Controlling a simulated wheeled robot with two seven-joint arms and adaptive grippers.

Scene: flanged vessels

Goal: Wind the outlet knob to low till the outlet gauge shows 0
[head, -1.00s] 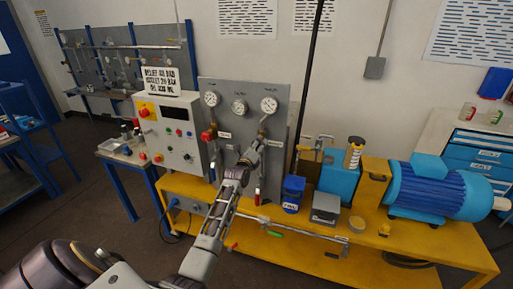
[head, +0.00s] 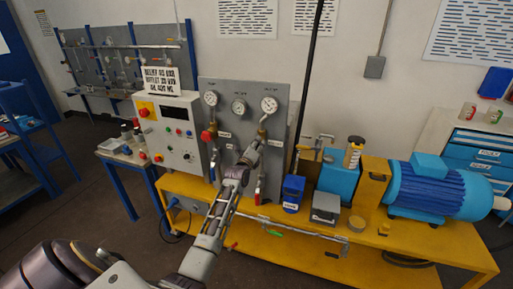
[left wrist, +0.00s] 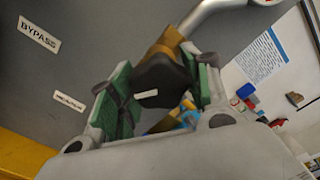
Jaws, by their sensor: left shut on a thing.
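The grey gauge panel (head: 226,128) stands upright on the yellow bench. It carries a left gauge (head: 211,98), a middle gauge (head: 238,106) and a right gauge (head: 269,105); their needles and labels are too small to read. My left gripper (head: 252,152) is at the panel's right side, below the right gauge. In the left wrist view, my left gripper (left wrist: 160,95) has its green pads on either side of a black knob (left wrist: 162,80) with a small white mark, on a brass body (left wrist: 175,45). In the head view the gripper hides this knob. My right gripper is out of view.
A red knob (head: 207,135) sits on the panel's left side. A red lever handle (head: 257,195) hangs below my gripper. A control box (head: 172,130) stands left of the panel; a blue container (head: 292,192) and a blue motor (head: 440,188) stand right.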

